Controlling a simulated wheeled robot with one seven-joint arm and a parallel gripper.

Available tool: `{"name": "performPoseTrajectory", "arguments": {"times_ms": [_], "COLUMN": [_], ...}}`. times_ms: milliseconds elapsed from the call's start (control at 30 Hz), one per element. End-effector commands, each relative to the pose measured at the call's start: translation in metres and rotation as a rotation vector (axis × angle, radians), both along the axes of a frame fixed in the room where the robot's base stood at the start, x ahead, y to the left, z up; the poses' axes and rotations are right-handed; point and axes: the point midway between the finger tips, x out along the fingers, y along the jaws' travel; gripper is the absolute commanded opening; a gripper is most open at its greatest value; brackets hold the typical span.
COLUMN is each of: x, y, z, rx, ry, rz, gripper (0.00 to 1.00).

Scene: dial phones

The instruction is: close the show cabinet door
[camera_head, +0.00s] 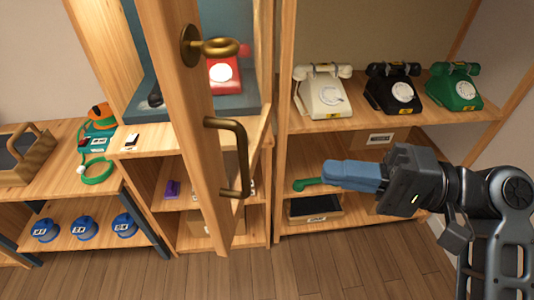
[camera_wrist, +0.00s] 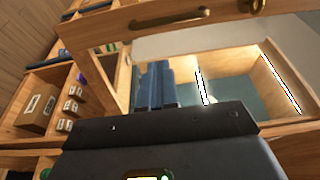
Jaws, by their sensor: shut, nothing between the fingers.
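The show cabinet door (camera_head: 188,95) is wooden and stands open, swung out toward me in the head view. It carries a brass round knob (camera_head: 220,47) and, lower down, a brass bar handle (camera_head: 240,158). The door frame also shows across the top of the wrist view (camera_wrist: 110,28), with the handle (camera_wrist: 170,18) and the knob (camera_wrist: 251,6). The lit teal cabinet interior (camera_head: 235,102) holds a red phone (camera_head: 223,74). My gripper (camera_head: 328,171) has blue fingers, shut and empty, right of the handle and apart from it. Its fingers also show in the wrist view (camera_wrist: 155,85).
Right shelves hold a cream phone (camera_head: 322,92), a black phone (camera_head: 392,88) and a green phone (camera_head: 453,87). A green handset (camera_head: 312,184) lies near my fingertips. The wooden floor (camera_head: 330,265) in front is clear.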

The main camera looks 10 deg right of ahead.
Motion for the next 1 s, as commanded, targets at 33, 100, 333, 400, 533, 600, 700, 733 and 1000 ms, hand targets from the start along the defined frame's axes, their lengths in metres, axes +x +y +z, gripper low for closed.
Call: {"name": "performPoseTrajectory", "arguments": {"times_ms": [33,100,333,400,533,600,700,733,1000], "x": [0.001,0.002,0.014,0.019,0.028,0.032,0.038,0.039,0.046], "y": [0.002,0.008,0.046,0.059,0.083,0.095,0.109,0.113,0.131], "z": [0.001,0.002,0.003,0.003,0.003,0.002,0.002,0.002,0.001], "rx": [0.002,0.001,0.001,0.0,0.001,-0.001,0.0,0.0,0.001], "ry": [-0.001,0.0,-0.001,0.0,0.0,0.0,0.0,-0.001,-0.001], "rz": [0.006,0.008,0.01,0.009,0.008,0.007,0.006,0.005,0.004], "gripper": [0.0,0.0,0.0,0.0,0.0,0.0,0.0,0.0,0.0]}}
